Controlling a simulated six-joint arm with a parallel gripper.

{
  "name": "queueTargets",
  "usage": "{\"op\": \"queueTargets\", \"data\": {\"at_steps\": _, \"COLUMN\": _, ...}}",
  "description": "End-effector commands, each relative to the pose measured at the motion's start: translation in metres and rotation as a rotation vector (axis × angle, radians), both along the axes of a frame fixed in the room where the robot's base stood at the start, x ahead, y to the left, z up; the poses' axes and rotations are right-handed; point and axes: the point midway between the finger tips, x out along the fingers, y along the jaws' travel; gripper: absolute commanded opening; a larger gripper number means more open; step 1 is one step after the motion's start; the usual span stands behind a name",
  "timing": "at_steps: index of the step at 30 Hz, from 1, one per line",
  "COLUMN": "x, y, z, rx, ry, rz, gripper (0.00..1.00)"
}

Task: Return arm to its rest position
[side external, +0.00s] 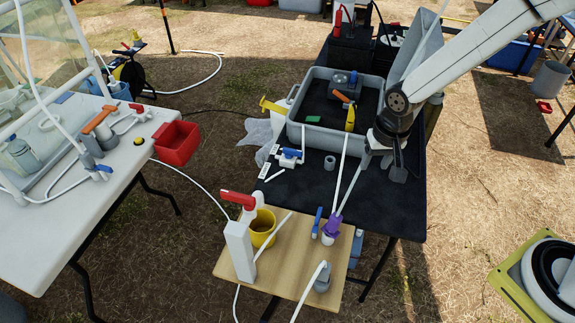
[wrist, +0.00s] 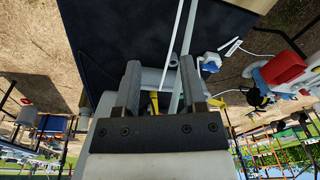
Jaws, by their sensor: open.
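My gripper (side external: 382,165) is over the black table (side external: 390,205), just right of the grey tub (side external: 322,144), at the end of my grey arm coming from the upper right. In the wrist view its two dark fingers (wrist: 160,68) stand apart with a gap between them. I see nothing held in it. A pale tube passes behind the fingers in the wrist view; I cannot tell whether it touches them.
The grey tub holds a yellow-handled tool (side external: 350,118) and other gear. Pale tubes run down to a purple-topped fitting (side external: 331,228) on the wooden board (side external: 290,283). A yellow cup (side external: 262,227) stands there. A white table (side external: 125,165) with a red bin (side external: 177,143) is left.

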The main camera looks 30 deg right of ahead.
Motion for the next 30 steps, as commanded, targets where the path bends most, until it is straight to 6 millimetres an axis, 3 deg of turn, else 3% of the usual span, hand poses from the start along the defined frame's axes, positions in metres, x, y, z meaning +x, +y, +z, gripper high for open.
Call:
{"op": "queueTargets", "data": {"at_steps": 6, "x": -0.033, "y": -0.033, "z": 0.029, "rx": -0.025, "ry": -0.053, "rz": 0.148, "gripper": 0.53}}
{"op": "queueTargets", "data": {"at_steps": 15, "x": -0.078, "y": -0.062, "z": 0.049, "rx": -0.073, "ry": -0.105, "rz": 0.329, "gripper": 0.53}}
{"op": "queueTargets", "data": {"at_steps": 21, "x": -0.09, "y": -0.068, "z": 0.052, "rx": -0.088, "ry": -0.118, "rz": 0.378, "gripper": 0.53}}
{"op": "queueTargets", "data": {"at_steps": 30, "x": -0.091, "y": -0.069, "z": 0.052, "rx": -0.089, "ry": -0.118, "rz": 0.384, "gripper": 0.53}}
